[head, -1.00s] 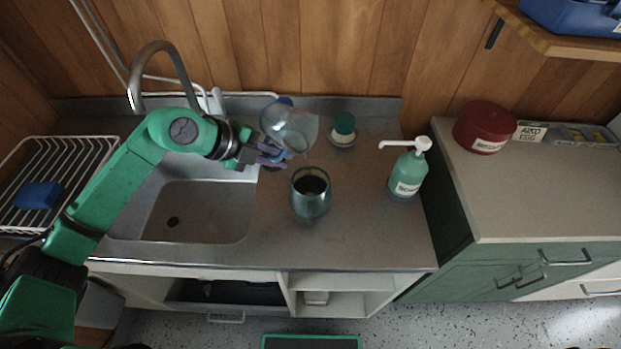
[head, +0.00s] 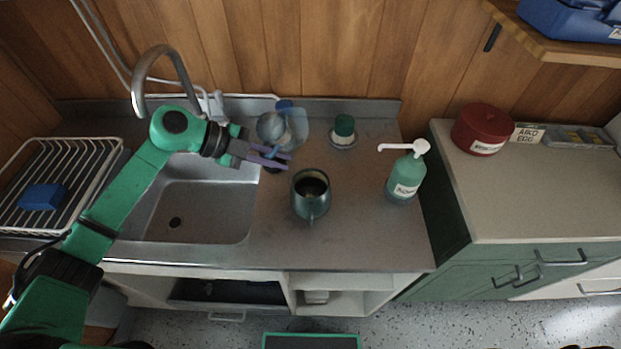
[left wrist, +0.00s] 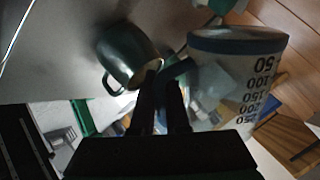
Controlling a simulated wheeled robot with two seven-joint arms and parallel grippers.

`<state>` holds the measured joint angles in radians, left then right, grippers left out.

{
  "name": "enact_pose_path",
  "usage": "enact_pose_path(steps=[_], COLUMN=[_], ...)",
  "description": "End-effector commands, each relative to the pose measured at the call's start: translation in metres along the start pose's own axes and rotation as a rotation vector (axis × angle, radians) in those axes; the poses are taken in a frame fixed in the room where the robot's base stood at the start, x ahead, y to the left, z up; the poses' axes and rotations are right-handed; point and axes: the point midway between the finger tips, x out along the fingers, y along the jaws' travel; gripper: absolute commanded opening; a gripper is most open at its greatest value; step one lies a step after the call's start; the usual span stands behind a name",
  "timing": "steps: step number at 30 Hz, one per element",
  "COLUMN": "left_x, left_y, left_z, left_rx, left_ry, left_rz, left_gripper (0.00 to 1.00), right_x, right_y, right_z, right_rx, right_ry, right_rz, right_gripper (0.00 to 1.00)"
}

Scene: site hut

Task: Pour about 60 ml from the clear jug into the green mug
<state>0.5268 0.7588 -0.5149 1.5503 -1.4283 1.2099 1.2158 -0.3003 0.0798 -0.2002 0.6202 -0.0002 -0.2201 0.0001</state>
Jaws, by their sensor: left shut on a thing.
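The clear jug (head: 294,122) is in my left gripper (head: 284,160), behind and a little left of the green mug (head: 311,193). The gripper is shut on the jug's handle. In the left wrist view the jug (left wrist: 232,75) shows a blue band and printed marks from 50 to 250, and the fingers (left wrist: 165,98) close at its handle. The jug's exact tilt and liquid level are hard to tell. The mug stands upright on the steel counter, apart from the jug, and also shows in the left wrist view (left wrist: 128,55). Its inside looks dark. My right gripper is out of view.
A sink (head: 198,212) with a curved tap (head: 160,48) is at the left, beside a wire rack (head: 80,165) with a blue sponge (head: 42,196). A green-topped container (head: 343,130) stands behind the mug. A pump bottle (head: 405,180) stands to the right. The counter's front right is clear.

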Motion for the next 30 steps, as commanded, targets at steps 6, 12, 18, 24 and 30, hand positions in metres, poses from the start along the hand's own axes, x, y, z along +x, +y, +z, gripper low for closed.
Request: enact_pose_path(steps=[6, 12, 18, 24, 30], left_x=[0.012, 0.011, -0.006, -0.01, -0.01], left_y=[0.011, 0.009, -0.006, -0.011, -0.011], left_z=[0.0, 0.013, 0.006, 0.004, 0.004], left_rx=[-0.269, -0.483, -0.631, -0.666, -0.665], left_ry=[0.271, 0.509, 0.675, 0.711, 0.709], left_rz=[0.015, 0.041, 0.061, 0.066, 0.066], left_gripper=[0.0, 0.0, 0.0, 0.0, 0.0], right_x=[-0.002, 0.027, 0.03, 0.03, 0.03], right_y=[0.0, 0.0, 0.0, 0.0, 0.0], right_z=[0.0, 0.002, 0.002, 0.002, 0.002], right_rx=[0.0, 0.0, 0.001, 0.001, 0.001], right_ry=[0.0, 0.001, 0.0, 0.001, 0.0], right_rz=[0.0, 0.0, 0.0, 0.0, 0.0], right_gripper=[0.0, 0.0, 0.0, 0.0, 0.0])
